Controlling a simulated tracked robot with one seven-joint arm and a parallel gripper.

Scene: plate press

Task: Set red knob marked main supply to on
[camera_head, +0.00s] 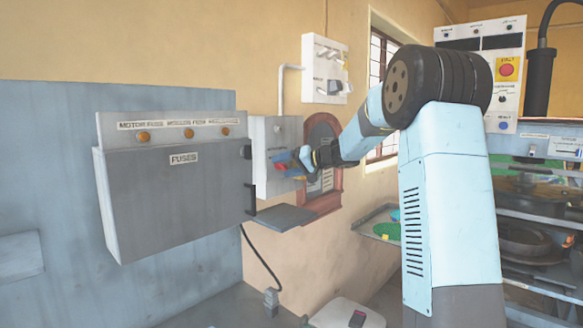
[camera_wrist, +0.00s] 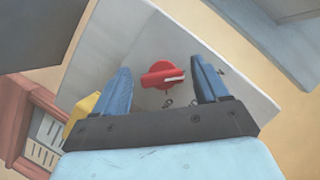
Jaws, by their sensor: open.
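The red knob (camera_wrist: 162,75) sits on the face of a light grey box (camera_wrist: 135,35), seen in the wrist view. It is round with a raised grip and a pale pointer mark toward the right in that picture. My gripper (camera_wrist: 162,82) is open, with one blue finger on each side of the knob and gaps between. Whether the fingertips reach the knob's depth I cannot tell. In the head view my gripper (camera_head: 293,160) is at the front of the grey box (camera_head: 262,140), and a little red shows there. The knob's label is not readable.
The large grey fuse box (camera_head: 175,195) with several orange lamps stands just left of the knob's box. A grey shelf (camera_head: 285,218) juts out below. A brown wooden frame (camera_head: 325,190) hangs on the wall to the right. A white switch box (camera_head: 325,70) is above.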

